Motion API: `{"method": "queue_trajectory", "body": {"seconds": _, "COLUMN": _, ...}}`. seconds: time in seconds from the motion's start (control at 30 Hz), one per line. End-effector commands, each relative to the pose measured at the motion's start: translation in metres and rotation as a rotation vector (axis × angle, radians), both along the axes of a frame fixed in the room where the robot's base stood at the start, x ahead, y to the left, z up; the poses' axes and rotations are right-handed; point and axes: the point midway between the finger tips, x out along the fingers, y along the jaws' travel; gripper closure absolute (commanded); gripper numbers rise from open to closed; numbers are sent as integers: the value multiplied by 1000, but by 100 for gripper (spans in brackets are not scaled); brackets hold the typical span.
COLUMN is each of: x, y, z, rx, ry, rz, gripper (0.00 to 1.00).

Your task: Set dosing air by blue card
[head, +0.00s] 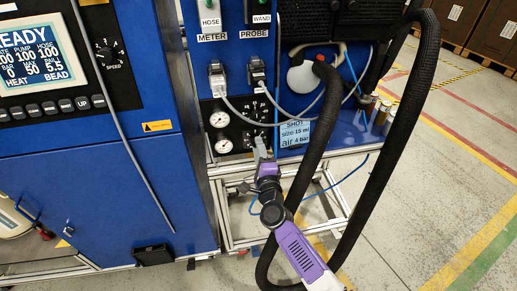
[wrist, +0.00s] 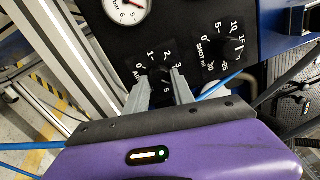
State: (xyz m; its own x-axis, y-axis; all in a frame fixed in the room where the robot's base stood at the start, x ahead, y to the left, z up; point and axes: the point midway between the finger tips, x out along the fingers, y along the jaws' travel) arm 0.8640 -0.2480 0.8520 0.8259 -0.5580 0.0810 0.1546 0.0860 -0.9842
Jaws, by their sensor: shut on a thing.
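The blue card (head: 296,133) on the pump's front reads "SHOT size 15 ml, air 4 bar". My gripper (head: 262,149) reaches the black dial panel just left of the card. In the wrist view my gripper (wrist: 160,88) has its two grey fingers on either side of the black air knob (wrist: 160,76) and is shut on it. The air scale shows 0, 1, 2, 3 and 5 around the knob; the fingers cover part of it, and I cannot read the pointer. The shot dial (wrist: 232,47), marked in ml, is to the right, apart from the fingers.
Two white gauges (head: 219,119) sit left of the knobs; one gauge (wrist: 126,8) is cut off at the wrist view's top. A thick black hose (head: 393,130) loops beside my arm. Thin blue tubing (wrist: 220,84) passes close to the right finger. An aluminium frame (head: 236,215) stands below.

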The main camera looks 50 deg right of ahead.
Motion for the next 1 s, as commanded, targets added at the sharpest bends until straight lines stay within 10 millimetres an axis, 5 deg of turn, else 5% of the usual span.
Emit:
{"method": "queue_trajectory", "body": {"seconds": 0.07, "x": -1, "y": 0, "z": -2, "rx": 0, "ry": 3, "rz": -1, "gripper": 100}}
{"method": "queue_trajectory", "body": {"seconds": 0.1, "x": -1, "y": 0, "z": -2, "rx": 0, "ry": 3, "rz": -1, "gripper": 62}}
{"method": "queue_trajectory", "body": {"seconds": 0.2, "x": -1, "y": 0, "z": -1, "rx": 0, "ry": 3, "rz": -1, "gripper": 49}}
{"method": "queue_trajectory", "body": {"seconds": 0.57, "x": -4, "y": 3, "z": -1, "rx": -1, "ry": 3, "rz": 0, "gripper": 49}}
{"method": "queue_trajectory", "body": {"seconds": 1.0, "x": -57, "y": 38, "z": -7, "rx": -1, "ry": 3, "rz": 0, "gripper": 49}}
